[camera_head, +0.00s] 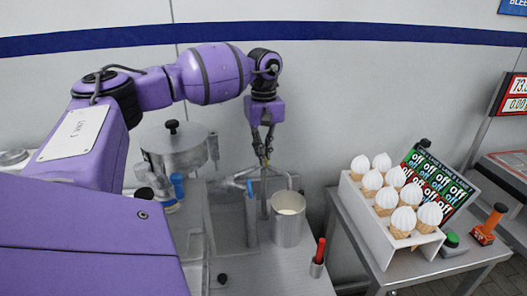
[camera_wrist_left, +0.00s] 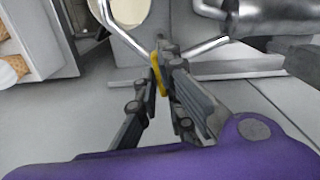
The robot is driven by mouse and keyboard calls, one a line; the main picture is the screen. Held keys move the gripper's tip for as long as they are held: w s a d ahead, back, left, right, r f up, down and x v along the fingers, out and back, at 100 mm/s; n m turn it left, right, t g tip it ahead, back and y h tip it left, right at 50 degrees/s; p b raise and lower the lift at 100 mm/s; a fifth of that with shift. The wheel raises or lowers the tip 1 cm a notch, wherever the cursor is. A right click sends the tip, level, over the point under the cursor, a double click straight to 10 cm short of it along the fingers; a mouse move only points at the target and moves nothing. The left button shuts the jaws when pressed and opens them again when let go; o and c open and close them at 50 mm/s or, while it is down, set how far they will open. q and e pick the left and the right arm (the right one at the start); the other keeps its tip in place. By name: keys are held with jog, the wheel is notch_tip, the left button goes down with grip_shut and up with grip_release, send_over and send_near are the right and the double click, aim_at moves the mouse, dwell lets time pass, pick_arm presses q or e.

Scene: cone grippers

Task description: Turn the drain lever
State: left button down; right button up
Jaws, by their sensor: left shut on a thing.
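My left gripper (camera_head: 263,158) reaches down from above, over the counter near a metal pot. In the left wrist view its fingers (camera_wrist_left: 165,62) are closed at a bent thin metal rod, which I take to be the drain lever (camera_wrist_left: 204,48); a yellow piece shows between the fingers. In the head view the lever (camera_head: 280,170) angles away from the fingertips, above the pot (camera_head: 287,226) with white contents. The grip point is partly hidden by the fingers. My right gripper is not in view.
A lidded metal vessel (camera_head: 178,150) stands left of the gripper. A red-handled tool stands in a small holder (camera_head: 316,268) at the front. A white rack (camera_head: 378,226) with several ice cream cones is on the right table, beside an on-off board (camera_head: 437,183).

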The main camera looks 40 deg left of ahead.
pick_arm(q)
jog(key=n, duration=0.4)
jog(key=shift+r, duration=0.1)
jog(key=n, duration=0.4)
jog(key=shift+p, duration=0.4)
jog(key=n, duration=0.5)
jog(key=shift+n+p, duration=0.4)
jog(key=shift+n, duration=1.2)
jog(key=c, duration=1.9)
grip_release()
jog(key=shift+o, duration=0.2)
